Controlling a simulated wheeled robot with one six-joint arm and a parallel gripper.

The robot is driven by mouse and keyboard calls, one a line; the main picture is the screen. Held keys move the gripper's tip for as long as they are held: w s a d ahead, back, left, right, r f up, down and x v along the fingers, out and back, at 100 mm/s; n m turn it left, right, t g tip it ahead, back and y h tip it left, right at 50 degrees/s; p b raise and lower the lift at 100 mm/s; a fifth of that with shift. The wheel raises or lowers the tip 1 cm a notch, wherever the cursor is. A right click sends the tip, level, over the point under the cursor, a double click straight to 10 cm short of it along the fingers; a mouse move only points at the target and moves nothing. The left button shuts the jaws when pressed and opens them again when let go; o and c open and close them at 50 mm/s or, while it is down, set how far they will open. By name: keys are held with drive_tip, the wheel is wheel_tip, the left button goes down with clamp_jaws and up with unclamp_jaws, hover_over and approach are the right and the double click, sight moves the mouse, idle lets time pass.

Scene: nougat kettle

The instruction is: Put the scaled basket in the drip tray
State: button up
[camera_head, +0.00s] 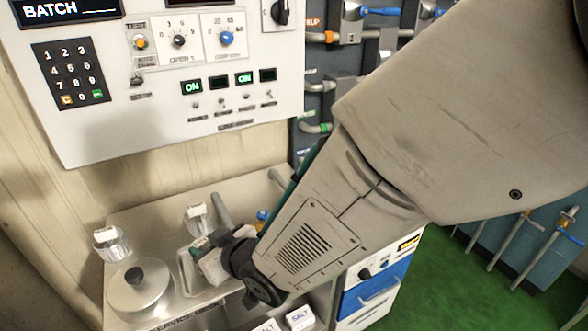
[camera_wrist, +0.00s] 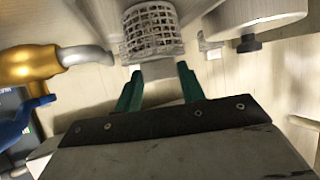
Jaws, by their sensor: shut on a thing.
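The wire-mesh basket (camera_wrist: 152,32) shows at the top middle of the wrist view, just beyond my gripper (camera_wrist: 158,74). The two green fingers are closed about a pale tab on the basket's near side. In the head view my gripper (camera_head: 215,258) is low over the metal service bench, and the basket is hard to make out there. A shallow metal tray (camera_head: 186,276), perhaps the drip tray, shows partly beside the gripper. My wrist hides the rest of it.
A round metal lid (camera_head: 140,290) with a dark knob lies at the bench's left. Two clear jars with white labels, one at the left (camera_head: 112,246) and one behind (camera_head: 196,220), stand close by. A control panel (camera_head: 160,80) overhangs the bench. A gold pipe (camera_wrist: 30,66) shows in the wrist view.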

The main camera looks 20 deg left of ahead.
drive_tip(key=o, duration=1)
drive_tip(key=shift+r, duration=0.15)
drive_tip(key=v, duration=1.2)
